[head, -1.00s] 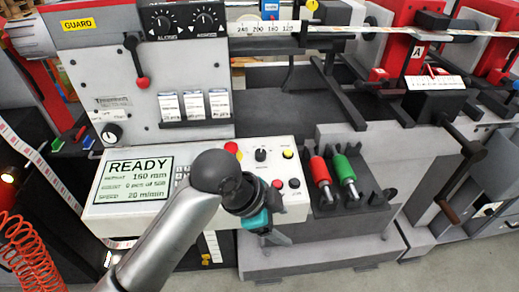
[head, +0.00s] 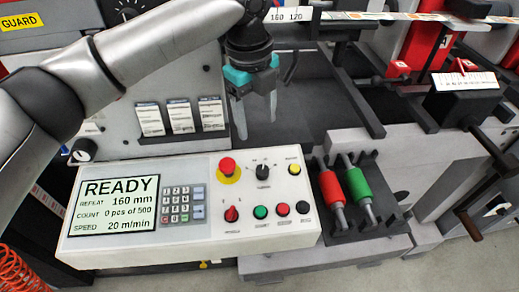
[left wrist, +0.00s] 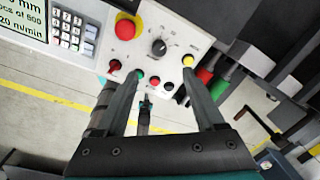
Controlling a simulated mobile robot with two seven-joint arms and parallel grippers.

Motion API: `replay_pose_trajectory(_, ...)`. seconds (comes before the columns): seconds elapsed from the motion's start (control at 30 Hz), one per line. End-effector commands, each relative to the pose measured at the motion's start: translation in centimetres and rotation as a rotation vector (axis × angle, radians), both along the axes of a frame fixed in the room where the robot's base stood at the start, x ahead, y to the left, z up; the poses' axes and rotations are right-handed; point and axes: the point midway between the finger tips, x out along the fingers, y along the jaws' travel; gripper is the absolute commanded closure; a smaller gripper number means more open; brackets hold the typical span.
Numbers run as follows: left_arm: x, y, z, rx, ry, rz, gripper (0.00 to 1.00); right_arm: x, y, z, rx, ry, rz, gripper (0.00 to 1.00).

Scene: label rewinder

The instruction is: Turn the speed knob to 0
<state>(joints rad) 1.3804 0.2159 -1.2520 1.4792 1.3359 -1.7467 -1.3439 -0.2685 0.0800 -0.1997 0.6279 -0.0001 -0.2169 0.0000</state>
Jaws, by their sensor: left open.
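A black rotary knob (head: 263,172) with scale marks around it sits on the white control panel (head: 120,248). Its label is too small to read, and so is its exact setting. The knob also shows in the left wrist view (left wrist: 159,47). The panel's display (head: 115,205) reads READY, repeat 160 mm, count 0 pcs of 500, speed 20 m/min. My left gripper (head: 254,112) is open and empty, behind and above the knob in the head view, fingers pointing down. In the left wrist view its fingers (left wrist: 160,78) straddle the panel's lower edge without visible contact. My right gripper is not in view.
Around the knob are a red mushroom button (head: 227,166), a yellow button (head: 294,169), a red selector (head: 232,214) and a green button (head: 261,212). Red and green handled tools (head: 331,187) lie in a black rack to the right. Label cards (head: 181,117) stand behind the panel.

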Motion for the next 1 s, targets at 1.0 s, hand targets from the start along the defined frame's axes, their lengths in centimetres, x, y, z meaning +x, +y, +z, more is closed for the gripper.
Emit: replay_pose_trajectory(1.0, 0.7, -1.0, -15.0, -0.001, -0.003, 0.001, 0.29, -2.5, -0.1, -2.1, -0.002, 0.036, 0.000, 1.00)
